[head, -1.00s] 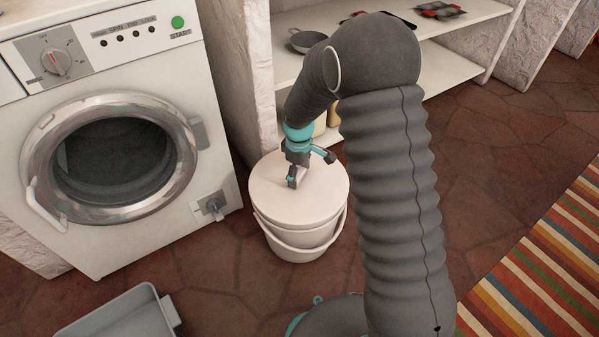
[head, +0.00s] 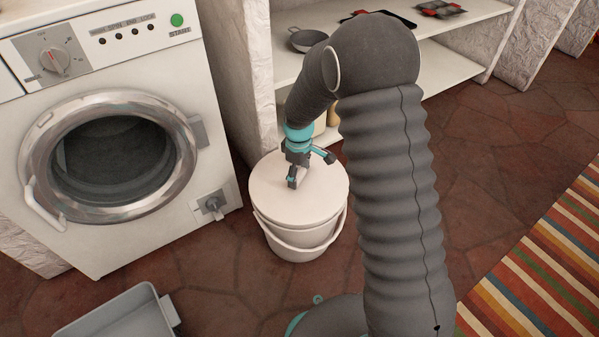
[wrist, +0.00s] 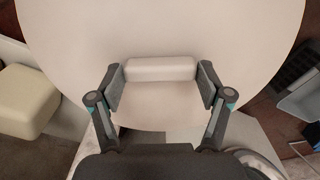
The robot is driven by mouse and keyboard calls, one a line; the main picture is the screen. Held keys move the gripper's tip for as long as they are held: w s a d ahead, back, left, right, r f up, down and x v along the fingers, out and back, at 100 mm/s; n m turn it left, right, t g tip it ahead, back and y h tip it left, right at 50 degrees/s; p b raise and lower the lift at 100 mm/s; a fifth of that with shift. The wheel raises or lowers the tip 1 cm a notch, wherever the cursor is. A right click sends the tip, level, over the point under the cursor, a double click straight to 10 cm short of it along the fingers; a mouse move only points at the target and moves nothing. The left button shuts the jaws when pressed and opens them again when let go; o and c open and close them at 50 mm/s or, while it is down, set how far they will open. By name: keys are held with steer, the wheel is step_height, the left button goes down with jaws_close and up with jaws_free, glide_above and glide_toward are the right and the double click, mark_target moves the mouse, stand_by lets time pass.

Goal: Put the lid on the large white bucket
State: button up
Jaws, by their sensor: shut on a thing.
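The large white bucket (head: 290,246) stands upright on the floor beside the washing machine, its handle hanging down at the front. The round white lid (head: 275,207) lies over the bucket's top and looks about level; I cannot tell whether it is fully seated. My gripper (head: 300,178) is above the lid. In the wrist view, my gripper (wrist: 161,80) has a finger at each end of the lid's bar-shaped knob (wrist: 160,69) and is shut on it. The lid (wrist: 160,28) fills most of that view and hides the bucket's rim.
A washing machine (head: 65,185) stands at the left. A shelf unit (head: 440,48) with a pan (head: 307,40) is behind. A grey tub (head: 120,315) lies at front left and a striped rug (head: 545,260) at right.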

steer(key=shift+f, duration=0.15)
stand_by(0.5)
steer(key=o, duration=1.2)
steer(key=shift+s+r+p, duration=0.1)
steer(key=shift+r+p, duration=2.1)
steer(key=shift+r, duration=1.35)
steer(key=shift+m, duration=0.3)
